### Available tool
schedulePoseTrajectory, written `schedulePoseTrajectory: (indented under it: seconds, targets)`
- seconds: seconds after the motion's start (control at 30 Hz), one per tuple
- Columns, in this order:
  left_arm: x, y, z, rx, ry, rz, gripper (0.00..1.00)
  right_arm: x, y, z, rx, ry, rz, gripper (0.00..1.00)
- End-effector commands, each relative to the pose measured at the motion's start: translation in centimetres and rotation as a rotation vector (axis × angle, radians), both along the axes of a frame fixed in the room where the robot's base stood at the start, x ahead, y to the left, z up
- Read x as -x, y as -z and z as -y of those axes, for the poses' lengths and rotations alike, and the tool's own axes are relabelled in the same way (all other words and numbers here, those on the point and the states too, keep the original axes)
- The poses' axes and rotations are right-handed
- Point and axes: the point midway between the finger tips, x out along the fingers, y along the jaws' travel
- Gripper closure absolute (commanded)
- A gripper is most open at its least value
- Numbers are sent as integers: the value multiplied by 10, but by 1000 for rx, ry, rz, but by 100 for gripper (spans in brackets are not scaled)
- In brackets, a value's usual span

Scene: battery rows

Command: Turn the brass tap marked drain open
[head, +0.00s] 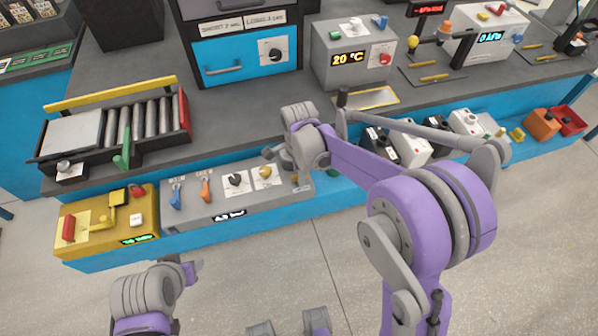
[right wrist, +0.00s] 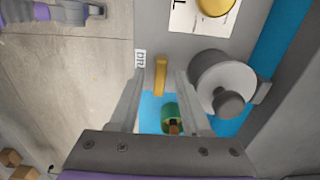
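The brass tap (right wrist: 160,74) shows in the right wrist view as a short, narrow brass handle in line with the gripper. A white label (right wrist: 140,62) beside it reads "DR", the rest cut off or hidden. My right gripper (right wrist: 159,84) is open, with one finger on each side of the handle and a visible gap to both. In the head view my right gripper (head: 276,153) hangs over the right end of the grey control panel (head: 215,205), and the tap cannot be made out clearly. My left gripper (head: 191,272) is low at the left, its fingers unclear.
A grey round knob (right wrist: 222,84) stands close to the right finger. A green cylinder (right wrist: 172,116) lies below the handle. A yellow dial (right wrist: 214,6) is above. In the head view, a yellow box (head: 105,225) adjoins the panel's left; open floor lies in front.

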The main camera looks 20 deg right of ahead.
Motion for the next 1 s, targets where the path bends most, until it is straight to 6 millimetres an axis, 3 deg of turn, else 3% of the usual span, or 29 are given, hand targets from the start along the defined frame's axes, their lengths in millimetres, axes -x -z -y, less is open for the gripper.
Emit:
schedulePoseTrajectory:
  seconds: [0.03, 0.27, 0.73, 1.0]
  targets:
    - [0, 0, 0, 0, 0, 0, 50, 0, 0, 0, 0, 0, 0, 60]
    - [0, 0, 0, 0, 0, 0, 50, 0, 0, 0, 0, 0, 0, 100]
    - [0, 1, 0, 0, 0, -1, 50, 0, 0, 0, 0, -26, 0, 100]
    - [2, 7, 0, 0, 0, -3, 50, 0, 0, 0, 0, -168, 0, 100]
